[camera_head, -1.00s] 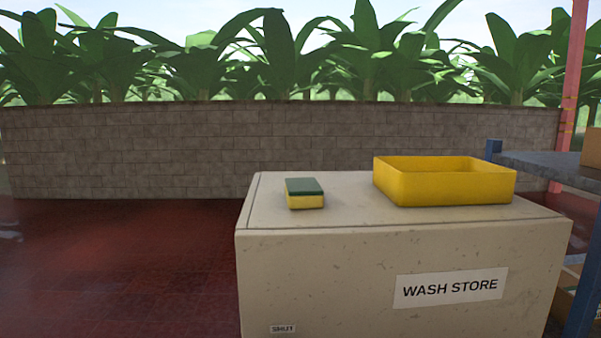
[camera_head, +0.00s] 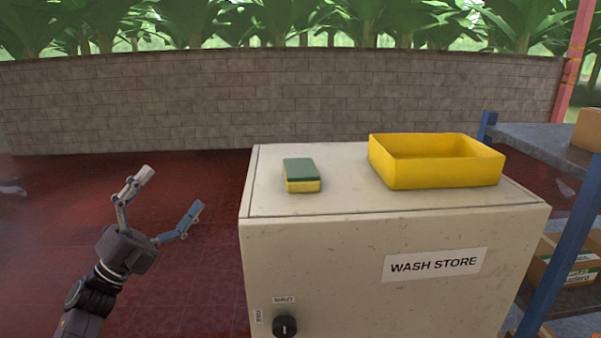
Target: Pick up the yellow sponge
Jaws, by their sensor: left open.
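The yellow sponge (camera_head: 302,185) has a green top layer and lies flat on the top of the pale cabinet, towards its left side. My left gripper (camera_head: 170,190) is open and empty. It is in the air left of the cabinet, with its fingers spread and pointing up and to the right, apart from the sponge. My right gripper is not in view.
A yellow open tray (camera_head: 440,174) stands on the cabinet (camera_head: 340,260) right of the sponge. The cabinet front has a WASH STORE label and a black knob (camera_head: 285,326). A blue-framed shelf (camera_head: 545,143) with boxes stands at the right.

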